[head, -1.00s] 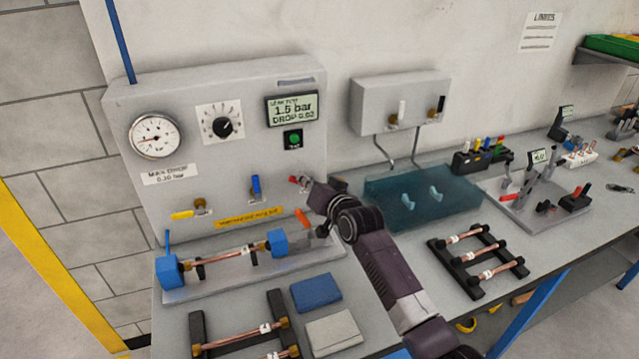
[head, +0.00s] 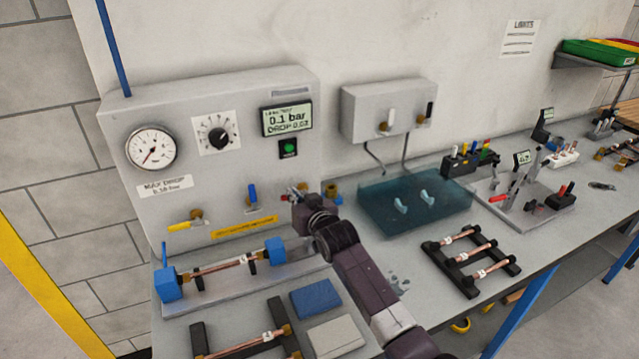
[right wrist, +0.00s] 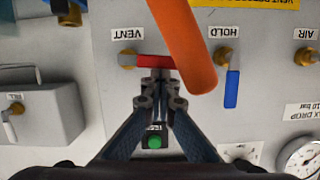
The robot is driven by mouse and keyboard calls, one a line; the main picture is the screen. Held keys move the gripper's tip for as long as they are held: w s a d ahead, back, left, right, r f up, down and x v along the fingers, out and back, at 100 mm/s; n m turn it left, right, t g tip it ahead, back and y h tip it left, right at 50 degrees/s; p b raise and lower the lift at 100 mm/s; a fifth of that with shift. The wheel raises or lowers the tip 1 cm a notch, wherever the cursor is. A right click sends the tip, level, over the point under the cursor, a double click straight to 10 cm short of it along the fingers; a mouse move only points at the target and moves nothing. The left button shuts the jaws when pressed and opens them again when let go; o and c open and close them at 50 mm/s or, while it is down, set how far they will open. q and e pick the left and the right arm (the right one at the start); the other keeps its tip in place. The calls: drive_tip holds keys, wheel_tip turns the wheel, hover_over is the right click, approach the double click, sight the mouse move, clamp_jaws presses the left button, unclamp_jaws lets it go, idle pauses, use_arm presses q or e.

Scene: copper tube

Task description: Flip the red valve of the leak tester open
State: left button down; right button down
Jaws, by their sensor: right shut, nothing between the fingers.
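The leak tester (head: 220,100) is the large grey panel at the back left. Its red valve handle (head: 291,196) lies about level on the brass VENT stem, and it shows in the right wrist view (right wrist: 156,62), which is upside down. My right gripper (right wrist: 158,82) is shut and empty, its tips at or very near the red handle; contact is unclear. In the head view the right gripper (head: 305,208) partly covers the valve area. The display (head: 287,118) reads 0.1 bar and the gauge (head: 152,148) needle points low. My left gripper is not in view.
The blue HOLD lever (head: 253,196) and yellow lever (head: 185,225) are on the same panel. A copper tube (head: 228,263) sits between blue clamps below. The water tray (head: 415,205) stands right of my arm.

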idle(0.5)
